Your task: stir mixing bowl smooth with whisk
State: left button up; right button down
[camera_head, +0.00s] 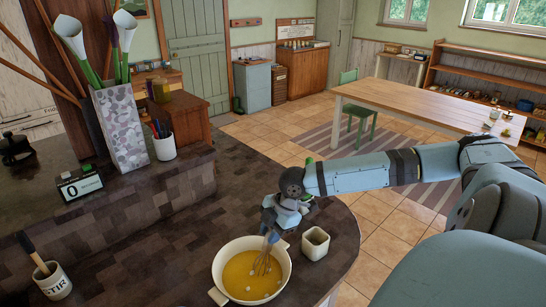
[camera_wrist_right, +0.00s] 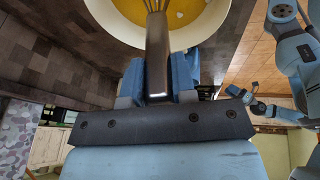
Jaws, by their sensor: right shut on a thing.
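The cream mixing bowl (camera_head: 217,268) stands on the dark counter near its right end, with a handle at its lower left. It holds yellow batter (camera_head: 240,283) with a few pale lumps on the surface. My right gripper (camera_head: 271,230) is above the bowl's far rim, shut on the whisk (camera_head: 263,261). The whisk's wire end is down in the batter, tilted. In the right wrist view the whisk's dark handle (camera_wrist_right: 157,58) sits between the blue fingers, and the bowl (camera_wrist_right: 190,34) lies beyond. My left gripper cannot be made out.
A small square cream container (camera_head: 315,243) stands close to the bowl's right. A mug (camera_head: 52,281) with a wooden-handled tool is at the lower left. A vase (camera_head: 120,125), pen cup (camera_head: 164,146) and small display (camera_head: 80,185) stand on the raised ledge. The counter left of the bowl is clear.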

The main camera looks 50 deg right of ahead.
jog(key=shift+w+a, duration=0.15)
jog(key=shift+w, duration=0.45)
jog(key=shift+w+a, duration=0.15)
jog(key=shift+w, duration=0.45)
jog(key=shift+a, duration=1.85)
notch_tip(320, 180, up, 12)
jog(key=shift+f, duration=0.15)
